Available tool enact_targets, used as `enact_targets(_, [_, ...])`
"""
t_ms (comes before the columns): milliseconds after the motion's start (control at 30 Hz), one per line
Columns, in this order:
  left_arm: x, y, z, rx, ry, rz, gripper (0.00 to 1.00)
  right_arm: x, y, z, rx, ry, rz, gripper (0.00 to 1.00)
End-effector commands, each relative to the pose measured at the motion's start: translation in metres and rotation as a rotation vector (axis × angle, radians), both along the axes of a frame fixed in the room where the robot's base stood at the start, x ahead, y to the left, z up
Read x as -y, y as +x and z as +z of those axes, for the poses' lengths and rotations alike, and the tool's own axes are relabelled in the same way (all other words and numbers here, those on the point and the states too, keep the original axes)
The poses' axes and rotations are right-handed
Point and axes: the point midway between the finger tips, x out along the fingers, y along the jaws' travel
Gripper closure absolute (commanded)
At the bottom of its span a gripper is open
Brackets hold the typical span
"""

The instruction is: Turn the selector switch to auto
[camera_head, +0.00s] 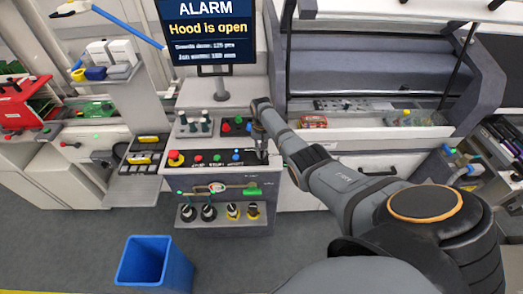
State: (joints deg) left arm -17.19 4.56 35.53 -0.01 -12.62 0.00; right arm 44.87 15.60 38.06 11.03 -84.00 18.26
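A black control panel (205,167) sits on the front of a grey console. It carries a red mushroom button on a yellow base (175,157) at its left, then small red and blue buttons. My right arm reaches in from the lower right. My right gripper (262,154) is over the right end of this panel, pointing down. Its fingers are small and dark, so I cannot tell whether they are open or touching anything. I cannot clearly make out the selector switch; the gripper covers that end of the panel. My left gripper is not in view.
A screen (208,28) above the console reads "ALARM, Hood is open". A smaller button panel (228,130) sits behind the main one. A blue bin (155,264) stands on the floor.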

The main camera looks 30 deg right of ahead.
Motion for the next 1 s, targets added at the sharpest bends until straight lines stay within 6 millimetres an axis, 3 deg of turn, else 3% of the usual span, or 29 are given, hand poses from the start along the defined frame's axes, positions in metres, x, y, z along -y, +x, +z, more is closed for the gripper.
enact_targets(133, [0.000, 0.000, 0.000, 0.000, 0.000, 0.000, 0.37, 0.000, 0.000, 0.000, 0.000, 0.000, -0.001, 0.66])
enact_targets(467, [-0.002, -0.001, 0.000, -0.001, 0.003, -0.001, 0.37, 0.000, 0.000, 0.004, -0.001, 0.001, -0.002, 0.66])
enact_targets(567, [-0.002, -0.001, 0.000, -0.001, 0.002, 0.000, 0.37, 0.001, 0.000, 0.017, 0.002, -0.001, -0.001, 0.66])
enact_targets(800, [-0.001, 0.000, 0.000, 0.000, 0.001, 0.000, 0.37, 0.000, 0.000, 0.076, 0.003, -0.002, -0.001, 0.66])
enact_targets(1000, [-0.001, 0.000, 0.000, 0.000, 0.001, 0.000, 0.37, 0.000, 0.000, 0.111, 0.000, 0.000, -0.001, 0.66])
